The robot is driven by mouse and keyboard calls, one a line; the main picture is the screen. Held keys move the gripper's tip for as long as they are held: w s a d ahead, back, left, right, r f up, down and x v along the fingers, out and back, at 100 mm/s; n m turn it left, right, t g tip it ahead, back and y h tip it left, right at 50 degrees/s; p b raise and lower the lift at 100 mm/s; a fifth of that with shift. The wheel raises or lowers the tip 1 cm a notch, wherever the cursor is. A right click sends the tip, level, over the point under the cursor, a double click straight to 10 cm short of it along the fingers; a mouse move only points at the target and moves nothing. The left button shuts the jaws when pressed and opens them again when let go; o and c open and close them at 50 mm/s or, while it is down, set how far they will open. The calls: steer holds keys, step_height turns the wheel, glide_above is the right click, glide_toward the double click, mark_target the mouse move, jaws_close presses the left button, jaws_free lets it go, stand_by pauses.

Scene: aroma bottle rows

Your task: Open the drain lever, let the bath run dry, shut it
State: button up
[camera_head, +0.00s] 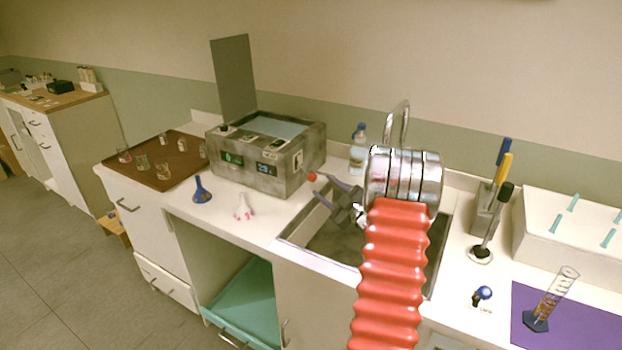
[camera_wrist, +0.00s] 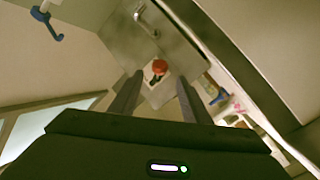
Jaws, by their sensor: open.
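The bath (camera_head: 240,175) is a grey mottled box on the counter, with its lid (camera_head: 234,78) standing up behind. A pale blue surface (camera_head: 270,126) shows in its open top. The drain lever's red knob (camera_head: 312,176) sticks out at the right side of the bath; it also shows in the wrist view (camera_wrist: 159,66). My gripper (camera_head: 321,187) is open, just right of the knob and pointing at it. In the wrist view my gripper (camera_wrist: 160,78) has the knob ahead, between the fingertips in the picture. I cannot tell whether they touch. The lever's setting is unclear.
The sink (camera_head: 300,235) lies under my arm, with a tall tap (camera_head: 404,112) behind. A blue-capped bottle (camera_head: 357,152) stands behind the gripper. A blue funnel (camera_head: 202,190) and a small flask (camera_head: 243,207) stand before the bath. Beakers occupy the brown mat (camera_head: 180,143) at left.

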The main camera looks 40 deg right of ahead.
mark_target(315, 180)
steer(key=w, duration=0.3)
steer(key=w+d, duration=0.1)
steer(key=w, duration=0.4)
steer(key=shift+w+d, duration=0.3)
steer(key=shift+c, duration=0.5)
jaws_close()
steer(key=shift+a+f, duration=0.1)
steer(key=shift+a, duration=0.15)
steer(key=shift+d, duration=0.15)
